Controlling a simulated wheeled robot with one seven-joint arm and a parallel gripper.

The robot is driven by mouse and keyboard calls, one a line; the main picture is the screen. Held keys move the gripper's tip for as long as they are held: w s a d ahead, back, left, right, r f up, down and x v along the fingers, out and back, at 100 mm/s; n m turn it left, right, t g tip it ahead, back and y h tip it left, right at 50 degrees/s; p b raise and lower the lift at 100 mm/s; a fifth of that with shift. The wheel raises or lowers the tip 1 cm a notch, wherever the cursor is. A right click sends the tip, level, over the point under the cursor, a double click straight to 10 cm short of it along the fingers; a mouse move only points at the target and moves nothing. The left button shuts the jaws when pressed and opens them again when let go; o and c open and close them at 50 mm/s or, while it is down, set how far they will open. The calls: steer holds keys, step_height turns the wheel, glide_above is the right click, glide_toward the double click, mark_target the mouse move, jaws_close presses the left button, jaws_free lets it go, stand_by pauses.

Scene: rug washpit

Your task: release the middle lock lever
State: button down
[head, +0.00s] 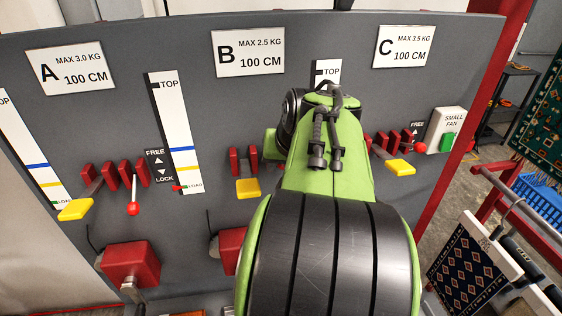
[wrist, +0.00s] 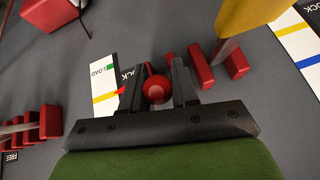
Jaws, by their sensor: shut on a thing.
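In the wrist view my gripper (wrist: 157,76) is shut on the red ball knob (wrist: 156,90) of a lock lever, with one dark finger on each side. A partly covered FREE/LOCK label lies behind the left finger, so I cannot read the lever's position. Red brackets (wrist: 200,65) and a large yellow handle (wrist: 248,25) are beside the knob. In the head view my green and black arm covers the gripper and the middle lock lever, to the right of section B's yellow handle (head: 248,188).
Section A has a yellow handle (head: 75,210) and a red-knobbed lever (head: 133,209) at left. Red boxes (head: 131,262) protrude from the panel below.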

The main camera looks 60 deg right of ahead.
steer(key=shift+r, duration=0.15)
steer(key=c, duration=0.9)
jaws_free()
steer(key=shift+d, duration=0.1)
steer(key=shift+c, duration=0.2)
steer(key=v, duration=1.5)
steer(key=shift+a+r, duration=0.2)
steer(key=shift+s, duration=0.1)
